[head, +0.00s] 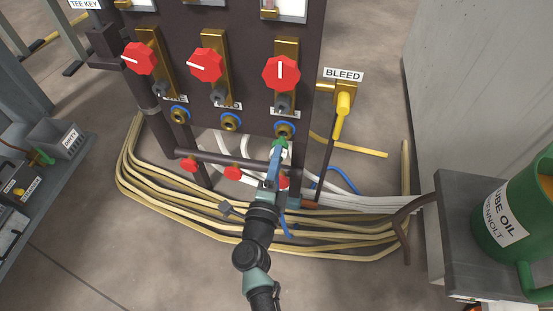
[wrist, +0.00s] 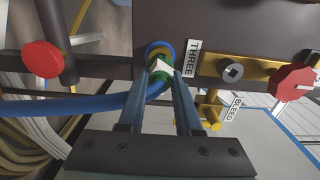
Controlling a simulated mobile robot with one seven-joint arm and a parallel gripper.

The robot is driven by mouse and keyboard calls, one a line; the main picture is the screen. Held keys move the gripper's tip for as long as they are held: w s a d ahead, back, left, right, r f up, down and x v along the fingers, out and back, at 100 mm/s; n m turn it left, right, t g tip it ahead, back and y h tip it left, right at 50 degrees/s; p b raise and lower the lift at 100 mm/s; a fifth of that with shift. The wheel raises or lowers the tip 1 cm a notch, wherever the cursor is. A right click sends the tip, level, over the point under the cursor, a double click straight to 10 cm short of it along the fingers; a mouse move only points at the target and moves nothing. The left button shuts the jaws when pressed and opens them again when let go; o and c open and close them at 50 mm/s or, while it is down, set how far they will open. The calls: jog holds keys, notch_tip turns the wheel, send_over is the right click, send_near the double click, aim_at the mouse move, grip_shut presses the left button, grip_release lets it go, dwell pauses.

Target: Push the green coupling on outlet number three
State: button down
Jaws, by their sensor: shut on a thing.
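My gripper (head: 276,154) is shut on the green coupling (head: 280,143) just below outlet three (head: 284,130), the rightmost of the blue-ringed brass outlets along the panel's lower edge. A blue hose (wrist: 85,104) trails left from the coupling. The label THREE (wrist: 192,58) is beside the outlet.
Red knobs, one above outlet three (head: 281,73), line the dark panel. A yellow bleed valve (head: 343,103) stands to its right. Pale hoses (head: 180,205) lie on the floor around and under the panel. A green oil can (head: 505,230) sits at lower right.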

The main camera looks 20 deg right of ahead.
jog(key=shift+b+x, duration=0.3)
jog(key=shift+x, duration=1.15)
jog(key=c, duration=0.5)
grip_release()
jog(key=p+v, duration=0.5)
jog(key=v, duration=0.8)
jog(key=shift+w+r, duration=0.1)
jog(key=shift+w, duration=0.05)
